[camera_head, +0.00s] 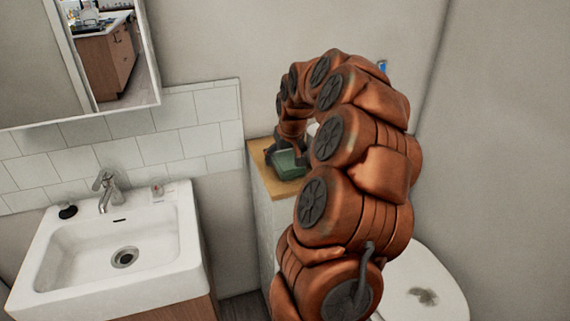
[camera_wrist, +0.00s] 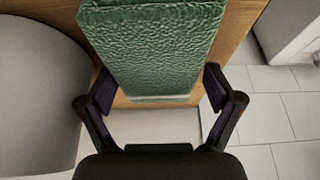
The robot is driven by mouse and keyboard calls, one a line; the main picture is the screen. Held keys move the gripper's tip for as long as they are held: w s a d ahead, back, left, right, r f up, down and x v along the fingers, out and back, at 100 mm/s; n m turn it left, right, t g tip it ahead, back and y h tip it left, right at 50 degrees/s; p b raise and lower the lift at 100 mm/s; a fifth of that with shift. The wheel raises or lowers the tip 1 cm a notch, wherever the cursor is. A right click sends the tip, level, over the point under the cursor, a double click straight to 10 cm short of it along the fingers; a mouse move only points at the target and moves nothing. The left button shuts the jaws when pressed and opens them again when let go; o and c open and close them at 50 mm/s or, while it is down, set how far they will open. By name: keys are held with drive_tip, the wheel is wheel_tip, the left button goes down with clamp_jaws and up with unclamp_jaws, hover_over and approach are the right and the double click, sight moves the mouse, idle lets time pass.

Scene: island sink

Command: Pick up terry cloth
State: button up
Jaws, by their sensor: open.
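The green terry cloth (camera_wrist: 155,45) lies on a wooden top in the wrist view, with a bumpy texture and a folded, block-like shape. Its near end reaches between the fingers of my gripper (camera_wrist: 158,100), which are open, one on each side. I cannot tell whether either finger touches it. In the head view the cloth (camera_head: 287,163) shows as a green patch on the wooden ledge (camera_head: 262,150), partly hidden by my gripper (camera_head: 285,150) and arm.
A white sink (camera_head: 160,258) with a faucet (camera_head: 104,188) stands at the left. A toilet (camera_head: 425,285) is at the lower right, partly behind my arm. A mirror cabinet (camera_head: 148,50) hangs at upper left.

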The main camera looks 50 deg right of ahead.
sight(283, 152)
drive_tip(key=shift+f, duration=0.15)
idle(0.5)
drive_tip(key=c, duration=0.9)
drive_tip(key=shift+r, duration=0.2)
drive_tip(key=shift+r+p, duration=0.15)
drive_tip(key=shift+p, duration=0.2)
drive_tip(key=shift+r+b, duration=0.7)
drive_tip(key=shift+r, duration=1)
drive_tip(key=s+a+b, duration=0.1)
drive_tip(key=s+a, duration=0.1)
drive_tip(key=a, duration=0.2)
drive_tip(key=s+a+r+b, duration=0.1)
drive_tip(key=s+a, duration=0.2)
drive_tip(key=a, duration=0.2)
drive_tip(key=s+a+b, duration=0.1)
drive_tip(key=s+a, duration=0.2)
drive_tip(key=a, duration=0.1)
drive_tip(key=shift+s+a+r, duration=0.2)
drive_tip(key=shift+a+r, duration=0.05)
drive_tip(key=shift+a, duration=0.05)
